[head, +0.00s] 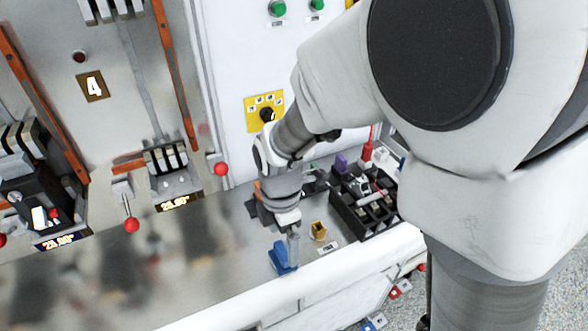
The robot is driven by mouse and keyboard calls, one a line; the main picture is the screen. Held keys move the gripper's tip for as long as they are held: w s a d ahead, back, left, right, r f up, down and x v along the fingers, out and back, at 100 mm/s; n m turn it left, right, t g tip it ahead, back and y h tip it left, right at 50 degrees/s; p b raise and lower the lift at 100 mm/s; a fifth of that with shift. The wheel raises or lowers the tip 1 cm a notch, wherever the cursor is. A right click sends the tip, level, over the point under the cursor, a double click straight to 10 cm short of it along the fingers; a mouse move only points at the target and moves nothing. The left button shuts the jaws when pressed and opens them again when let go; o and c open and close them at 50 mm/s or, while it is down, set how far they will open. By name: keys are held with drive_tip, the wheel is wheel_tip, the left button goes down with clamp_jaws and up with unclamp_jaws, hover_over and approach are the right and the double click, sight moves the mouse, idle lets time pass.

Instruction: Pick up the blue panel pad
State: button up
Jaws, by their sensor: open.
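A small blue piece (281,258), which looks like the blue panel pad, stands on the grey bench top near its front edge, in the lower middle of the head view. My gripper (292,244) reaches down from my arm and is right at this piece, its fingers at the piece's upper right side. The jaws are open. I cannot tell whether the fingers touch the piece or stand around it, as the gripper is small and partly hides the piece.
A tan block (318,231) stands close to the right of my gripper. A black compartment tray (365,215) with small parts is farther right. Breaker panels with red-knobbed levers (131,225) stand at the left. A yellow selector plate (265,111) is on the white wall panel.

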sight(282, 249)
drive_tip(key=shift+a+f, duration=0.1)
drive_tip(key=shift+f, duration=2.2)
drive_tip(key=c, duration=1.4)
drive_tip(key=shift+r, duration=0.1)
drive_tip(key=shift+r, duration=0.5)
wheel_tip(282, 249, up, 3)
drive_tip(key=shift+w+f, duration=0.1)
drive_tip(key=shift+f, duration=0.05)
drive_tip(key=d+r, duration=0.2)
drive_tip(key=d, duration=0.2)
drive_tip(key=d+r, duration=0.2)
drive_tip(key=d, duration=0.1)
drive_tip(key=d+r, duration=0.3)
drive_tip(key=d, duration=0.1)
drive_tip(key=shift+d+r+b, duration=0.1)
drive_tip(key=shift+d+b, duration=0.25)
